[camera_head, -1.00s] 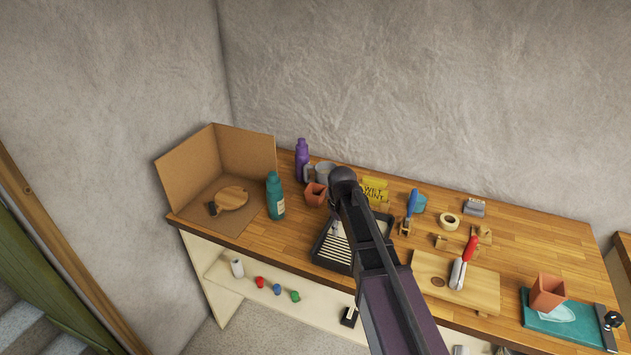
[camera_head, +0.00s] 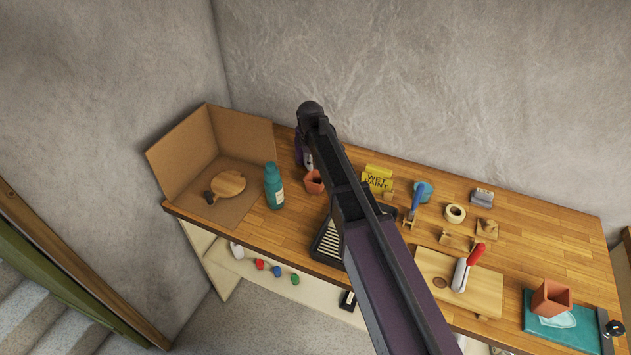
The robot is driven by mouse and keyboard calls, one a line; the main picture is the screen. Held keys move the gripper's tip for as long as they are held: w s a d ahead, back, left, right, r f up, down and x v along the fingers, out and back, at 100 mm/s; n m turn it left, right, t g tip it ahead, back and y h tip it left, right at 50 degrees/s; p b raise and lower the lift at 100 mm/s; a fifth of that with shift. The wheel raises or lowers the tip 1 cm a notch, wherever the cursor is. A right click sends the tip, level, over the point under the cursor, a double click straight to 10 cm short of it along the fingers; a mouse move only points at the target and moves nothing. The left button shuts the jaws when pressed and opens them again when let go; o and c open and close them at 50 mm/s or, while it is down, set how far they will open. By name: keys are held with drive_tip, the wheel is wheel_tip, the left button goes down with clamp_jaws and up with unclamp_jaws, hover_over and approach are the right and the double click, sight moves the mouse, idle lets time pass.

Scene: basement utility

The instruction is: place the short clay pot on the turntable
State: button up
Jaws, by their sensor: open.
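Two terracotta clay pots stand on the bench. One clay pot (camera_head: 314,182) is at the back left, partly beside my arm. The other clay pot (camera_head: 551,299) is at the right end on a teal mat. I cannot tell for sure which is the short one. The turntable (camera_head: 229,182) looks like a round wooden disc with a small dark knob, lying bare inside an open cardboard screen at the left. My arm crosses the middle of the bench, its dark end joint above the back edge.
A teal bottle (camera_head: 274,187) stands between the turntable and the back-left pot. A purple bottle (camera_head: 298,148) and a black paint tray (camera_head: 326,243) are partly behind my arm. A yellow wet-paint sign (camera_head: 377,179), tape roll (camera_head: 455,213) and red-handled trowel (camera_head: 466,268) lie to the right.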

drive_tip(key=shift+f, duration=0.1)
drive_tip(key=b, duration=0.9)
hover_over(314, 193)
wheel_tip(314, 193, down, 8)
drive_tip(key=shift+s+f, duration=0.15)
drive_tip(key=shift+f, duration=0.05)
idle(0.3)
drive_tip(key=shift+f, duration=0.1)
drive_tip(key=shift+w+f+b, duration=0.2)
drive_tip(key=shift+f+b, duration=2.2)
drive_tip(key=shift+f, duration=0.1)
drive_tip(key=shift+a, duration=0.1)
clamp_jaws()
